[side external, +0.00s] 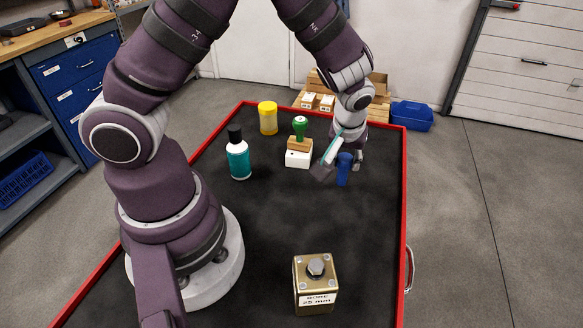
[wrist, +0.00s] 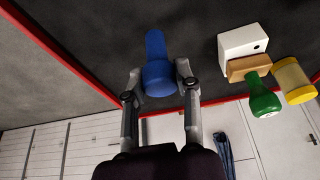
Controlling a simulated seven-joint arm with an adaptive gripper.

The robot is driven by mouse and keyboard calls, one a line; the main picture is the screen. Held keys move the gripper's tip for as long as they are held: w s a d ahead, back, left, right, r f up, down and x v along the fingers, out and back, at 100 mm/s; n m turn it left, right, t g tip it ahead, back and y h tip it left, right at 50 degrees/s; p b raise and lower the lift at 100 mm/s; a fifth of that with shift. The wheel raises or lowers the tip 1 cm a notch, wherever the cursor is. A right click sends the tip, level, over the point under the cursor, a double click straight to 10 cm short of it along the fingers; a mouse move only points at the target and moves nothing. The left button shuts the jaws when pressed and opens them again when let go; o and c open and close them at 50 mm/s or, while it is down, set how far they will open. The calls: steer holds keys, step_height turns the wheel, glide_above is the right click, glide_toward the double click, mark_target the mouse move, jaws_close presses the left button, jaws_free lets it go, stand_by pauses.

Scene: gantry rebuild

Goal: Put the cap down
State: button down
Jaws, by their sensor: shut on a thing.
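The cap appears to be the blue piece (side external: 343,168), with a wide rounded end and a narrower stem. In the wrist view the blue piece (wrist: 157,76) sits between the two fingers of my gripper (wrist: 159,80), its stem pointing away from the wrist. My gripper (side external: 347,161) is shut on it, over the far right part of the black table top. In the side view it looks roughly upright. I cannot tell whether its lower end touches the surface. The fingers partly hide it there.
The black table top (side external: 275,230) has a red rim. A white block (side external: 298,159) with a green-knobbed wooden piece (side external: 300,128) stands left of my gripper. A yellow jar (side external: 268,118) and teal bottle (side external: 238,160) are further left. A brass block (side external: 315,287) stands in front.

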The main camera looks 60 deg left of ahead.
steer(key=shift+f, duration=0.6)
steer(key=shift+f, duration=0.1)
steer(key=c, duration=0.8)
jaws_free()
steer(key=v, duration=1.2)
steer(key=s+a+r+m+t+h, duration=0.1)
steer(key=s+r+m+t+h, duration=0.1)
steer(key=s+r+m, duration=0.4)
steer(key=s+m+h, duration=0.1)
steer(key=s+m, duration=0.2)
steer(key=shift+s+a+r, duration=0.15)
steer(key=shift+s+a, duration=0.15)
